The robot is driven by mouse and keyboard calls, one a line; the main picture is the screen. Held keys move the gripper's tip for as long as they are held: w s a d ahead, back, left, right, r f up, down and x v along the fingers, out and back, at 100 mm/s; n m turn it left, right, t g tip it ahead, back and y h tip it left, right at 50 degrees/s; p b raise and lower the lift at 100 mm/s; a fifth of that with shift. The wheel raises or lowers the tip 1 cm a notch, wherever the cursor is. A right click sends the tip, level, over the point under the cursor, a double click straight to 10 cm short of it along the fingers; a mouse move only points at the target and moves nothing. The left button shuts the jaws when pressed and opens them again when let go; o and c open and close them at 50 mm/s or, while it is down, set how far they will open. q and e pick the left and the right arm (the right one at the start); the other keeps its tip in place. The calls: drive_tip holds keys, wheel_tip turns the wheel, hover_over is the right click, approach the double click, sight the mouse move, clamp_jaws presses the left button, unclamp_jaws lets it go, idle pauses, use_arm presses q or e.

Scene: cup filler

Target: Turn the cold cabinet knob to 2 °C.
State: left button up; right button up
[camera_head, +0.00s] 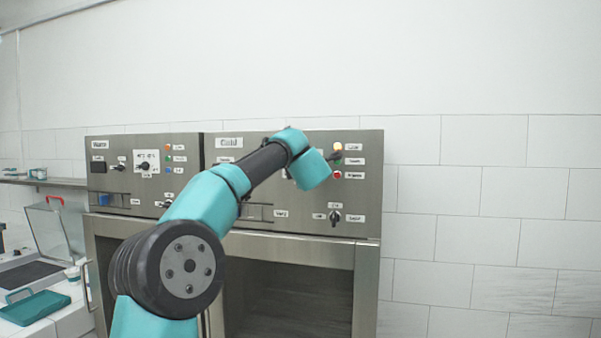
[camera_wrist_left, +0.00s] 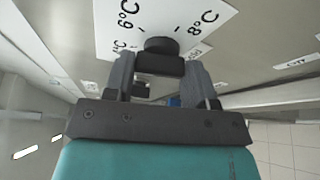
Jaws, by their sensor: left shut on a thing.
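The cold cabinet (camera_head: 310,247) is the right-hand steel unit, with a sign reading "Cold" on its panel. My left arm crosses this panel and hides its temperature dial in the head view. In the left wrist view, the dark knob (camera_wrist_left: 160,47) sits on a white dial plate (camera_wrist_left: 185,18). The plate shows 6 °C to the left and 8 °C to the right, with another mark partly cut off at the left. My left gripper (camera_wrist_left: 160,70) is shut on the knob, one finger on each side. The knob's pointer cannot be made out. My right gripper is not in view.
The warm cabinet panel (camera_head: 120,187) with its own knob stands at the left. On the cold panel, right of my wrist, are indicator lamps (camera_head: 337,175) and a small black switch (camera_head: 335,216). A teal tray (camera_head: 35,307) lies at the lower left.

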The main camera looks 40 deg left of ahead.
use_arm(q)
drive_tip(key=shift+s+a+r+n+h, duration=0.1)
drive_tip(key=shift+n+h, duration=1.05)
drive_tip(key=shift+n, duration=0.7)
drive_tip(key=shift+w+a+r+n+h, duration=0.1)
drive_tip(key=shift+n+h, duration=1)
drive_tip(key=shift+n, duration=0.7)
drive_tip(key=shift+s+a+n+h, duration=0.1)
drive_tip(key=shift+n+h, duration=1.05)
drive_tip(key=shift+n, duration=0.7)
drive_tip(key=o, duration=0.9)
drive_tip(key=shift+o, duration=0.2)
drive_tip(key=shift+d, duration=0.1)
drive_tip(key=v, duration=1.7)
drive_tip(key=shift+s, duration=0.3)
